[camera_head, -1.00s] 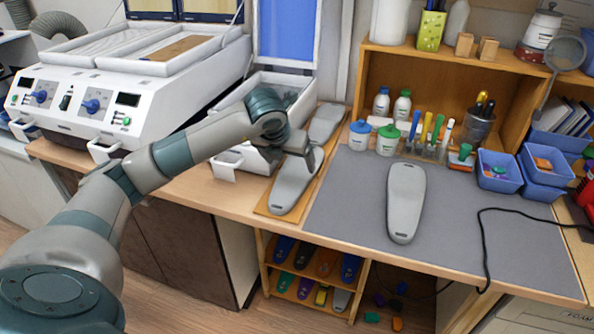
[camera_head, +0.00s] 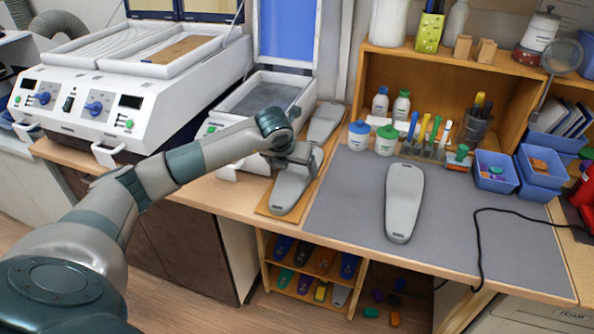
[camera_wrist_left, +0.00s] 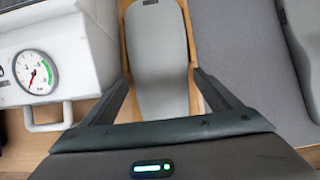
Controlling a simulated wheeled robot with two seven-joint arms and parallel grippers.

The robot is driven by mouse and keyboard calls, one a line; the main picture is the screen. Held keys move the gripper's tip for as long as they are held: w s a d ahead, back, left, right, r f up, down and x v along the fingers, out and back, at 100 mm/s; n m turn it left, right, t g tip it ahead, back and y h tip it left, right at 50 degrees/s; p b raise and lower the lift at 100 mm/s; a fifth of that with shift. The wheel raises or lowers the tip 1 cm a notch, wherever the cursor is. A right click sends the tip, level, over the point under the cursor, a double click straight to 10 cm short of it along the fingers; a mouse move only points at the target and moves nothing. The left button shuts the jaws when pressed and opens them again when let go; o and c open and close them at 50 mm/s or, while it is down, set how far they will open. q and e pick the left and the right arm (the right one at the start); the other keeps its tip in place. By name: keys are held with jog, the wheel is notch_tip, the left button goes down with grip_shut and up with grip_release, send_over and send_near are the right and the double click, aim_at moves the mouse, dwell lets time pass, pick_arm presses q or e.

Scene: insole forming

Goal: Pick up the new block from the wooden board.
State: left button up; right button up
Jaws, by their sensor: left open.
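The wooden board (camera_head: 264,211) lies on the bench left of the grey mat and carries two grey sole-shaped blocks. The front block (camera_head: 289,191) lies toward the near end. The back block (camera_head: 325,123) lies behind it. My left gripper (camera_head: 297,160) is over the board, covering part of the front block. In the left wrist view my left gripper (camera_wrist_left: 162,95) is open, its fingers on either side of a grey block (camera_wrist_left: 157,60) and apart from it. I cannot tell the height gap or which block is new. My right gripper is not in view.
A third grey block (camera_head: 404,205) lies on the grey mat (camera_head: 345,200). A white machine (camera_head: 130,95) stands left of the board; its gauge (camera_wrist_left: 34,74) shows in the wrist view. Bottles, pens and blue bins stand at the back. A black cable (camera_head: 478,240) crosses the mat.

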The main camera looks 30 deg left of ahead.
pick_arm(q)
jog(key=shift+x, duration=1.2)
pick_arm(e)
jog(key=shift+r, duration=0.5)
pick_arm(q)
jog(key=shift+r, duration=0.1)
jog(key=c, duration=1.1)
jog(key=shift+o, duration=0.2)
jog(key=shift+r, duration=0.1)
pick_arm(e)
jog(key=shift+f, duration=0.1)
